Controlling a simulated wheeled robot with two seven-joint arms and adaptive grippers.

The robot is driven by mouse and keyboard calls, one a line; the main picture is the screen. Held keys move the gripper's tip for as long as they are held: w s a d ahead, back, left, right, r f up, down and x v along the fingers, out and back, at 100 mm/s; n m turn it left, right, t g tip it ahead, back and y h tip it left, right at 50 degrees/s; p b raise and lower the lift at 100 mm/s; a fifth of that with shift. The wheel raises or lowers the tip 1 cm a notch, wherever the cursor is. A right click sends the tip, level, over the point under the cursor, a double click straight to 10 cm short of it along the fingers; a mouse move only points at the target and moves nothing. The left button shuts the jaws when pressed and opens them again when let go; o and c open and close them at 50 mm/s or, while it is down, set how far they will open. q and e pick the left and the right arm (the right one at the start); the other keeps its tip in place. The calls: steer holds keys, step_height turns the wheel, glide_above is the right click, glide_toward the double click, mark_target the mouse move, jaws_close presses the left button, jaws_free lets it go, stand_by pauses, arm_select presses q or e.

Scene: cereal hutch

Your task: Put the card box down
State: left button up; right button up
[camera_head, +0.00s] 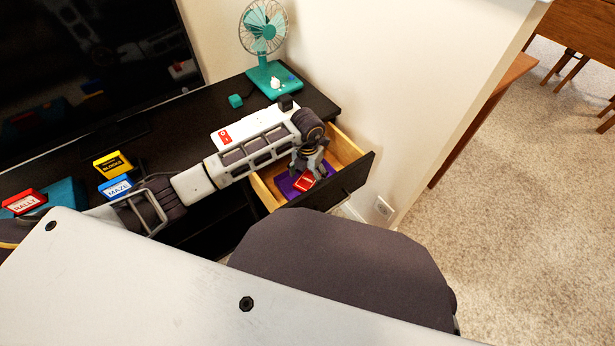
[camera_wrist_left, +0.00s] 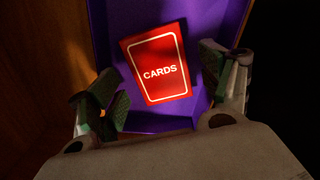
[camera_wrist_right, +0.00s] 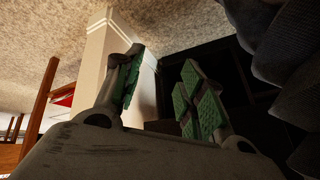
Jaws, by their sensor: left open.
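The red card box (camera_head: 304,183), with a white border and the word CARDS, lies face up and slightly turned in a purple tray (camera_head: 287,187). The tray is inside the open drawer (camera_head: 352,182). My left gripper (camera_head: 309,166) is over the drawer. In the left wrist view its green-padded fingers are apart, one on each side of the card box (camera_wrist_left: 160,85), with visible gaps to it. My right gripper (camera_wrist_right: 163,88) shows only in its own wrist view, with its fingers apart and nothing between them.
A yellow box (camera_head: 113,164), a blue MAZE box (camera_head: 116,187) and a red RALLY box (camera_head: 24,202) are at left. A wall (camera_head: 390,100) is right of the drawer.

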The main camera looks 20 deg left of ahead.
mark_target(308, 179)
arm_select(q)
step_height(308, 179, up, 10)
steer(key=p, duration=0.3)
steer(key=shift+r, duration=0.15)
arm_select(e)
step_height(308, 179, up, 8)
steer(key=d+g+h, duration=0.1)
steer(key=shift+d+f+n, duration=0.25)
steer(key=shift+d+n, duration=0.05)
steer(key=shift+d, duration=0.05)
arm_select(q)
steer(key=shift+r, duration=0.1)
arm_select(e)
steer(key=shift+s+f, duration=0.15)
stand_by(0.4)
